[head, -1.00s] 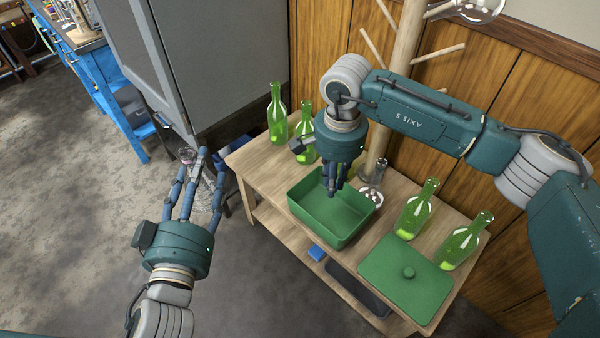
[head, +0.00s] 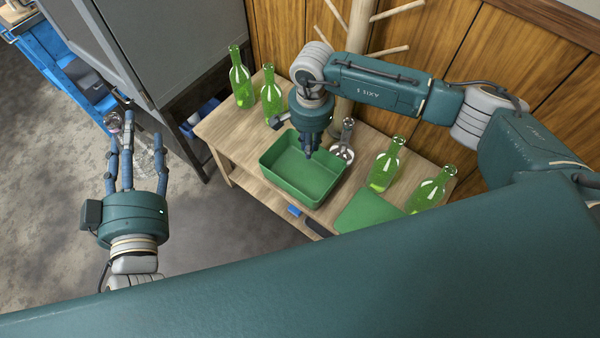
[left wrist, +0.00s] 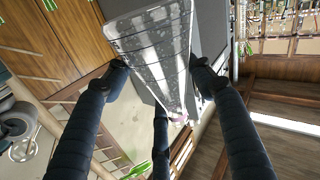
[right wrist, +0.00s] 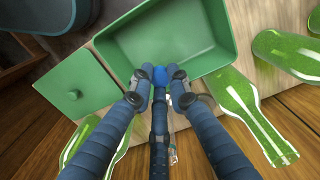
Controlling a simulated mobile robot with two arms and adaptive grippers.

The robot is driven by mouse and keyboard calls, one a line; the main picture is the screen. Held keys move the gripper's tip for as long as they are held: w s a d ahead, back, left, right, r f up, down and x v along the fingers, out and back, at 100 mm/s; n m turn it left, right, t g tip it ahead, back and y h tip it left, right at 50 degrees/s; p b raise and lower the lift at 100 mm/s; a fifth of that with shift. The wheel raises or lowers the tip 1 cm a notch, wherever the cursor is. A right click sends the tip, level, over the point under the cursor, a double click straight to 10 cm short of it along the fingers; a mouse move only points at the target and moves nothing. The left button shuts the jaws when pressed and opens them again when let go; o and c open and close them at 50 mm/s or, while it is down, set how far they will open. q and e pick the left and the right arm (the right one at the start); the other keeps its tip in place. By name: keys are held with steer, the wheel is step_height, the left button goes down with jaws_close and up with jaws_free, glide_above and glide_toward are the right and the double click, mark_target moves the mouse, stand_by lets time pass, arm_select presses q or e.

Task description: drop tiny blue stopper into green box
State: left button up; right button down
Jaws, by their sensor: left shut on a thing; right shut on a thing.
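The open green box (head: 280,182) stands empty on the wooden table; it also shows in the right wrist view (right wrist: 120,52). My right gripper (head: 308,153) points down over the back right part of the box. Its fingers are shut on the tiny blue stopper (right wrist: 160,75), which shows at the fingertips in the right wrist view; the head view hides it. My left gripper (head: 121,148) is off to the left, away from the table. It is shut on a clear glass vessel (left wrist: 152,45) with something pink at one end.
Green bottles (head: 240,80) stand at the table's back left, and others (head: 386,165) at the right. A glass flask (head: 345,140) is close behind the box. The flat green lid (head: 370,212) lies right of the box. A wooden rack (head: 352,50) rises behind.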

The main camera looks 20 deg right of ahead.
arm_select(q)
steer(key=shift+f, duration=0.3)
arm_select(e)
steer(key=shift+f, duration=0.55)
steer(key=c, duration=1.6)
jaws_free()
steer(key=shift+r, duration=0.1)
step_height(320, 180, up, 12)
steer(key=shift+f, duration=0.1)
